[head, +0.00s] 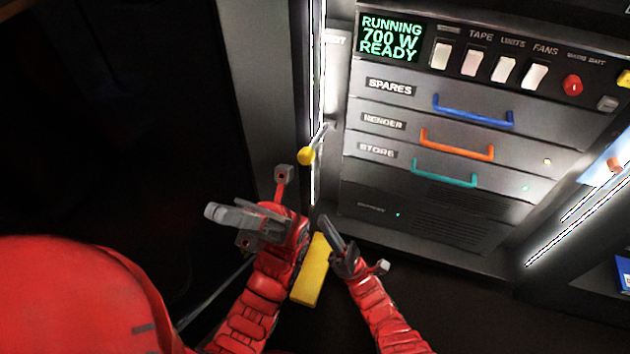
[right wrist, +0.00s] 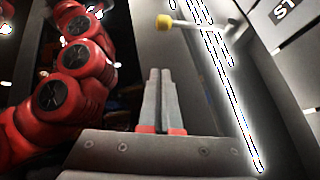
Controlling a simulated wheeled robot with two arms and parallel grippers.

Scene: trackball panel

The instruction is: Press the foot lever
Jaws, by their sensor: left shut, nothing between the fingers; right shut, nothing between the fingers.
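A yellow slab-like pedal (head: 311,272), which looks like the foot lever, shows low down between my two forearms. Its left edge is partly hidden by my left arm. My left gripper (head: 212,212) is shut and empty, up and to the left of the pedal, pointing left. My right gripper (head: 325,220) is shut and empty, close to the pedal's upper right end in the picture. I cannot tell whether it touches the pedal. In the right wrist view the right fingers (right wrist: 159,72) are together with nothing between them, and the pedal does not show.
A yellow-knobbed rod (head: 306,156) sticks out from the cabinet's left side; it also shows in the right wrist view (right wrist: 163,22). The cabinet has drawers with blue (head: 472,114), orange (head: 456,150) and teal (head: 444,178) handles. Above are white switches (head: 504,69) and a red button (head: 572,85).

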